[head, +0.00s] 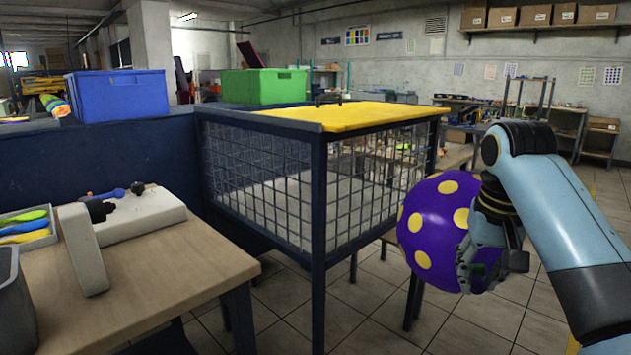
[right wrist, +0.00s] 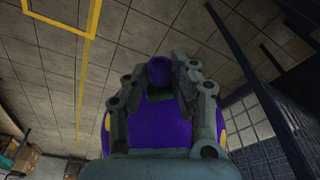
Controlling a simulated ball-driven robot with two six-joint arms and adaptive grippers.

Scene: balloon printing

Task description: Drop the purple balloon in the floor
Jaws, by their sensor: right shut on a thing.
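The purple balloon (head: 428,228) with yellow dots is at the right of the head view, held in the air above the tiled floor (head: 480,320). My right gripper (head: 478,262) is shut on it. In the right wrist view the balloon (right wrist: 160,130) fills the lower middle, and the two fingers of my right gripper (right wrist: 160,85) close around it near its purple neck. Tiled floor shows beyond the balloon in that view. My left gripper is not in view.
A wire-mesh cage (head: 265,190) with a yellow lid (head: 360,115) stands left of the balloon. A wooden table (head: 150,270) is at the lower left. Blue (head: 118,95) and green (head: 263,86) bins sit behind. Open floor lies below the balloon, with yellow lines (right wrist: 85,60).

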